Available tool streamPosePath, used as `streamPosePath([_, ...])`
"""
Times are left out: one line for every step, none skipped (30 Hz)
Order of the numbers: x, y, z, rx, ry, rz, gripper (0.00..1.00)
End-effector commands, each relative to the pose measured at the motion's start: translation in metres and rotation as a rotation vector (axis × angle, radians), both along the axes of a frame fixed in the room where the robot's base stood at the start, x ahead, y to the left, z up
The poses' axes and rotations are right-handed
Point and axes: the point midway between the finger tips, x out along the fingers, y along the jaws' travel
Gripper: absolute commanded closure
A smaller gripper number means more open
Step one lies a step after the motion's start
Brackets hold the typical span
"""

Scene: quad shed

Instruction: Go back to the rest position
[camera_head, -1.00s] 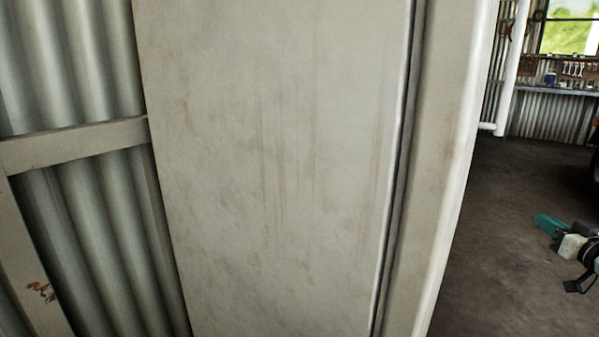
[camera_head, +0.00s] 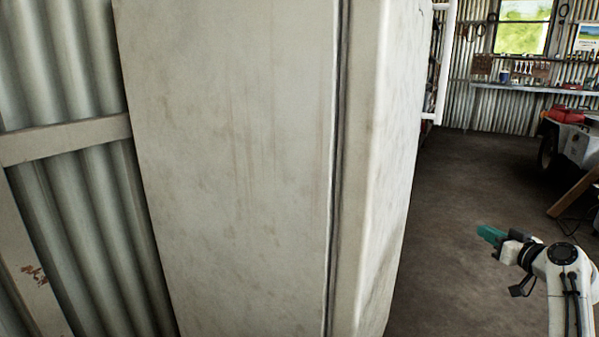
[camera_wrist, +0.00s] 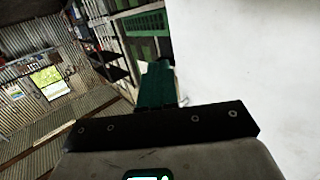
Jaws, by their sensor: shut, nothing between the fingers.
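My gripper (camera_head: 482,231) is at the lower right of the head view, at the end of my white arm. Its teal fingers are together and hold nothing. They point left, towards the fridge-like white cabinet (camera_head: 240,160), with a gap of floor showing between them in the picture. In the wrist view my gripper (camera_wrist: 157,80) shows as teal fingers in the middle, with the pale cabinet side (camera_wrist: 250,70) filling the right.
Corrugated wall (camera_head: 65,60) with a timber frame (camera_head: 70,140) stands at the left. Open dark floor (camera_head: 450,180) lies right of the cabinet. A workbench (camera_head: 520,90) stands at the back. A trailer-like vehicle (camera_head: 575,145) is at the far right.

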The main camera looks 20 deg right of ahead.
Motion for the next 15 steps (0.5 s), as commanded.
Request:
streamPosePath([0.0,0.012,-0.012,0.008,0.022,0.015,1.0])
streamPosePath([0.0,0.018,-0.017,0.011,0.036,0.021,1.0])
streamPosePath([-0.001,0.026,-0.026,0.015,0.057,0.031,1.0])
streamPosePath([-0.002,0.034,-0.033,0.02,0.072,0.04,1.0])
streamPosePath([-0.002,0.041,-0.04,0.025,0.089,0.048,1.0])
streamPosePath([-0.004,0.052,-0.051,0.029,0.114,0.06,1.0])
streamPosePath([-0.006,0.061,-0.06,0.035,0.135,0.069,1.0])
streamPosePath([-0.008,0.07,-0.068,0.04,0.157,0.08,1.0])
streamPosePath([-0.012,0.085,-0.082,0.048,0.192,0.095,1.0])
streamPosePath([-0.015,0.097,-0.093,0.054,0.22,0.106,1.0])
streamPosePath([-0.019,0.109,-0.105,0.06,0.252,0.117,1.0])
streamPosePath([-0.027,0.129,-0.122,0.068,0.3,0.136,1.0])
streamPosePath([-0.034,0.143,-0.136,0.076,0.338,0.148,1.0])
streamPosePath([-0.042,0.158,-0.148,0.082,0.378,0.16,1.0])
streamPosePath([-0.054,0.178,-0.166,0.09,0.432,0.174,1.0])
